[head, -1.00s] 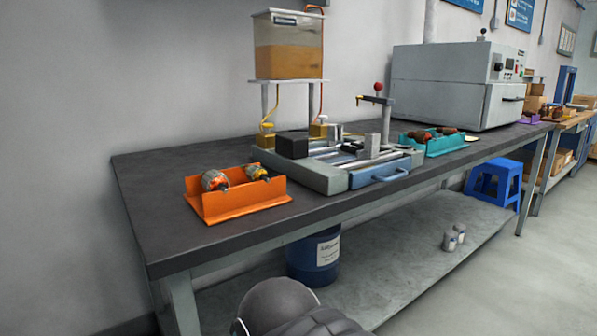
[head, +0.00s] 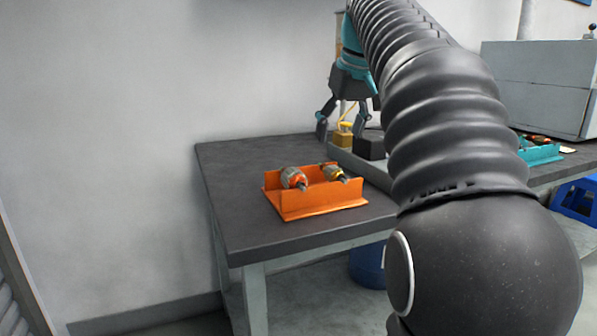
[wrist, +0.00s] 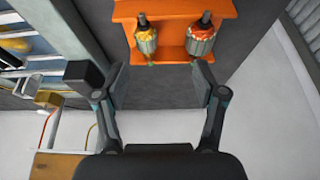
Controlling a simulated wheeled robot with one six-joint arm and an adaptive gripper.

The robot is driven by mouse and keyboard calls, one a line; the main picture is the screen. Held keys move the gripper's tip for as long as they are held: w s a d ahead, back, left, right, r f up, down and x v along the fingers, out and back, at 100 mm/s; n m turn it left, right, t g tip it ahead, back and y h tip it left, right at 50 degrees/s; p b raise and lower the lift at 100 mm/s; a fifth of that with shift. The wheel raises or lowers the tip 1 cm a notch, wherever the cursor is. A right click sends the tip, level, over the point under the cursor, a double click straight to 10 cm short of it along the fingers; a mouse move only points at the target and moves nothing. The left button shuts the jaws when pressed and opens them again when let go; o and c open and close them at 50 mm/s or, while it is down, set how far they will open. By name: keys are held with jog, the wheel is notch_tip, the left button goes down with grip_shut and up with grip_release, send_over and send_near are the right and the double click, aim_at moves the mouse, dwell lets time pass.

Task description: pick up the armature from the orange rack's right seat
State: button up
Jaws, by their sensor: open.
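The orange rack (head: 318,211) stands near the left end of the dark bench and holds two armatures side by side. The right-seat armature (head: 334,174) has a yellowish winding end; the other armature (head: 293,177) has a more red-orange end. In the wrist view, the rack (wrist: 171,54) is at the top, seen from the opposite side, so the right-seat armature (wrist: 146,41) appears on the left and the other (wrist: 201,40) on the right. My gripper (head: 343,127) is open and empty, above and behind the rack. Its spread fingers (wrist: 158,84) show below the rack in the wrist view.
A black block (head: 370,145) and a yellow block (head: 342,138) stand right of the rack, by the winding machine. My arm hides much of the machine. A teal rack (head: 542,153) and a grey oven (head: 540,88) are farther right. The bench top (head: 235,185) left of the rack is clear.

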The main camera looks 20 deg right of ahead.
aim_at(335, 166)
jog(key=w+f, duration=0.1)
jog(key=f, duration=0.1)
jog(key=w+d+f, duration=0.1)
jog(key=f, duration=0.1)
jog(key=w+d+f+b, duration=0.1)
jog(key=w+f, duration=0.1)
jog(key=shift+w+f, duration=0.1)
jog(key=shift+d+b+x, duration=0.2)
jog(key=shift+b+x, duration=0.15)
jog(key=shift+x, duration=2.4)
jog(key=shift+w, duration=0.15)
jog(key=c, duration=1.3)
grip_shut()
jog(key=shift+r, duration=0.25)
